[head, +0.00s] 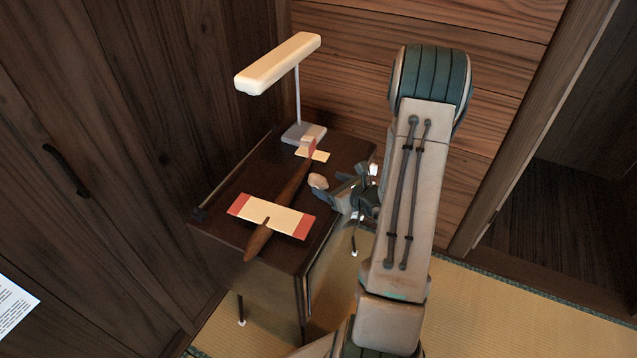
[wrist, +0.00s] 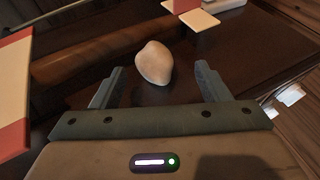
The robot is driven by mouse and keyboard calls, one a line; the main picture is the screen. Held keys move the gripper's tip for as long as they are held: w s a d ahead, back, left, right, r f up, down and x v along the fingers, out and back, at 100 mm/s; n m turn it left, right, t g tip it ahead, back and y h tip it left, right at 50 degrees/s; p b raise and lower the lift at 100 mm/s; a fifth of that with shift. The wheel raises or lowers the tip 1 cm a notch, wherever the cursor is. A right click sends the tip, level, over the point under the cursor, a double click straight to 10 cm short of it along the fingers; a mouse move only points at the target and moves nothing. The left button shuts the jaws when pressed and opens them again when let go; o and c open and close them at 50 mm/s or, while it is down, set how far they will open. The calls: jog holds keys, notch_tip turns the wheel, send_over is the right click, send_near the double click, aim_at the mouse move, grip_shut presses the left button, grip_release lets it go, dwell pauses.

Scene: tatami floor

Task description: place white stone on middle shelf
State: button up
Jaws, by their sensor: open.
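The white stone (head: 318,181) is a smooth, pale, rounded lump on the dark desk (head: 222,232), near its right edge. In the wrist view the stone (wrist: 154,62) lies between and just beyond the tips of my two fingers, with a gap on each side. My gripper (head: 338,191) is open and empty, low over the desk's right side. I cannot make out a middle shelf in either view.
A toy plane (head: 272,216) with red-tipped cream wings lies left of the stone. A desk lamp (head: 278,64) stands at the back. Wooden walls (head: 345,60) enclose the desk; tatami floor (head: 480,310) is clear at the right.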

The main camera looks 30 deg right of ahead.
aim_at(324, 183)
jog(key=shift+a+f+x, duration=0.1)
jog(key=shift+x, duration=1.25)
jog(key=shift+a+f+x, duration=0.1)
jog(key=shift+x, duration=1.2)
jog(key=shift+s, duration=0.15)
jog(key=c, duration=1.2)
jog(key=shift+r, duration=0.1)
